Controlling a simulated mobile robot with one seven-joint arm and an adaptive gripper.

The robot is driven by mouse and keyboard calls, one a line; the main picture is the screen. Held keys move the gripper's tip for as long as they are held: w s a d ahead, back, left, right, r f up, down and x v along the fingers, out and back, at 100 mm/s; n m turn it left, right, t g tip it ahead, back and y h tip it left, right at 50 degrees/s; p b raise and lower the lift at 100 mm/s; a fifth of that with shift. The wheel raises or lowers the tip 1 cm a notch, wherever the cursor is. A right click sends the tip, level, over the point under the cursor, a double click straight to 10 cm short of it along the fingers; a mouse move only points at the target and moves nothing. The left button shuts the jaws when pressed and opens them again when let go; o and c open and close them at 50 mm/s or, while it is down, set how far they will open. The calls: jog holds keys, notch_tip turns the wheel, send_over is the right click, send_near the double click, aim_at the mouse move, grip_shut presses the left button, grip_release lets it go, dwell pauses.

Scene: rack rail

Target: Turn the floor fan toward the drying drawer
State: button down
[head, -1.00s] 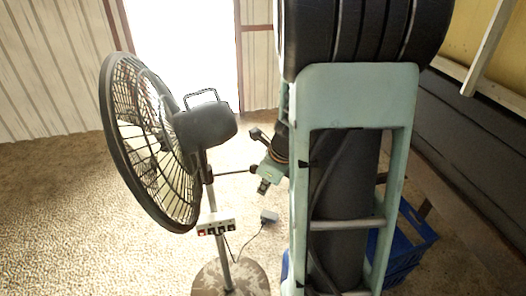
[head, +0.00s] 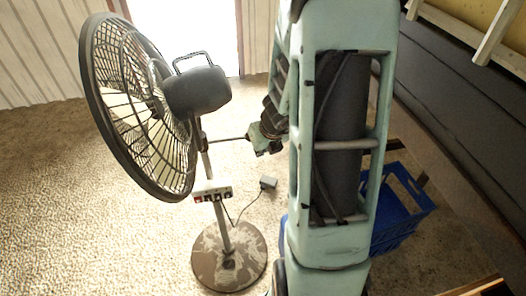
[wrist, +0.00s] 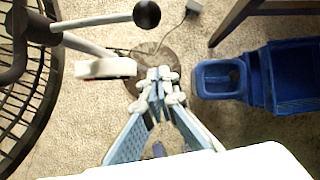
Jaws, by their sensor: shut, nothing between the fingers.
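The floor fan (head: 197,92) stands at the left in the head view, its dark wire grille facing left, its motor housing with a handle on the right. Its pole carries a white switch box (head: 212,194) and rises from a round, worn base (head: 229,262). A thin rod (head: 228,139) reaches right from the pole toward my gripper (head: 262,140). In the wrist view, a rod ends in a black ball knob (wrist: 147,13), above and apart from my shut, empty fingers (wrist: 160,86). The base lies beneath the fingertips. I cannot pick out a drying drawer.
A blue crate (head: 402,205) sits on the floor right of my arm, and shows in the wrist view (wrist: 292,78). A small grey box on a cable (head: 268,182) lies near the fan. A dark bench runs along the right wall. Floor at lower left is clear.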

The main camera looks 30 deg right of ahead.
jog(key=shift+w+d+f+p, duration=0.15)
jog(key=shift+w+p, duration=0.55)
jog(key=shift+w, duration=0.45)
jog(key=shift+w+d+f+p, duration=0.1)
jog(key=shift+w+p, duration=0.6)
jog(key=shift+w, duration=0.45)
jog(key=shift+w, duration=0.1)
